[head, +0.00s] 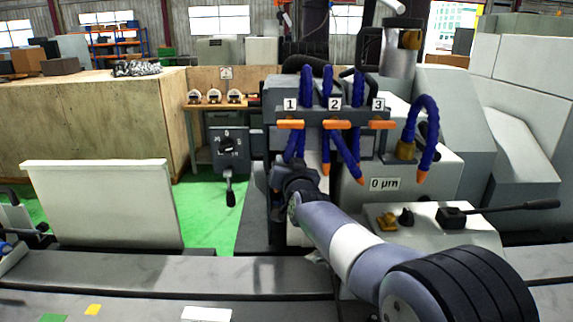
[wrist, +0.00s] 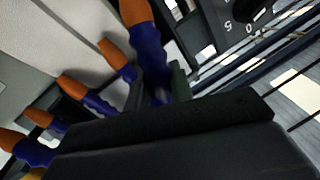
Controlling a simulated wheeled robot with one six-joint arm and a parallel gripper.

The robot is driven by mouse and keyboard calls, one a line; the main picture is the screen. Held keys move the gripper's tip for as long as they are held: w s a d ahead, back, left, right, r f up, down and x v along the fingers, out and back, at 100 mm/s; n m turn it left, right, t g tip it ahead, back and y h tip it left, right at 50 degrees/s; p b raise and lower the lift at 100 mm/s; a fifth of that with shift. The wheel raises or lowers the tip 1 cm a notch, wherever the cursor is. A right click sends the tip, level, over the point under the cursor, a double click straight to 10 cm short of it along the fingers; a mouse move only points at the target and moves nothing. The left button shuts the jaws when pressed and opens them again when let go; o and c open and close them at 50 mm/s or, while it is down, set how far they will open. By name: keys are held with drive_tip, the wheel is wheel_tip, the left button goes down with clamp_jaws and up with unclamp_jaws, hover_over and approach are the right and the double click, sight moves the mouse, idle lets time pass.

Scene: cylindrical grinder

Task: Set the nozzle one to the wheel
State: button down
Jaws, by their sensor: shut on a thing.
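Nozzle one is the blue segmented hose (head: 290,147) under the label 1 plate (head: 290,104) in the head view; its lower end is hidden by my wrist. My gripper (head: 287,166) is at that lower part, its fingers mostly hidden. In the wrist view a blue hose with an orange tip (wrist: 146,45) stands large in front of my gripper (wrist: 160,94), which is shut on it below the tip. Nozzle two (head: 326,150) hangs beside it with an orange tip. I cannot make out the grinding wheel in either view.
Orange valve handles (head: 337,125) sit under the labels. Another blue hose (head: 427,130) arches at the right. A dial box with a lever (head: 229,150) stands left of my gripper. A "0 µm" display (head: 384,184) is on the right housing. Several other orange-tipped nozzles (wrist: 112,55) are close at left in the wrist view.

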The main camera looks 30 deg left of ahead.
idle(0.3)
drive_tip(key=d+n, duration=0.1)
drive_tip(key=w+d+n, duration=0.1)
drive_tip(key=n, duration=0.1)
drive_tip(key=shift+w+d+f+h+b, duration=0.2)
drive_tip(key=shift+d+h+b, duration=0.05)
drive_tip(key=shift+h+b, duration=0.15)
drive_tip(key=c, duration=1.3)
unclamp_jaws()
drive_tip(key=b+v, duration=0.3)
drive_tip(key=v, duration=0.7)
drive_tip(key=shift+s+d+r+b, duration=0.1)
drive_tip(key=shift+s+d+b, duration=0.15)
drive_tip(key=shift+d+b, duration=0.1)
drive_tip(key=shift+a, duration=0.1)
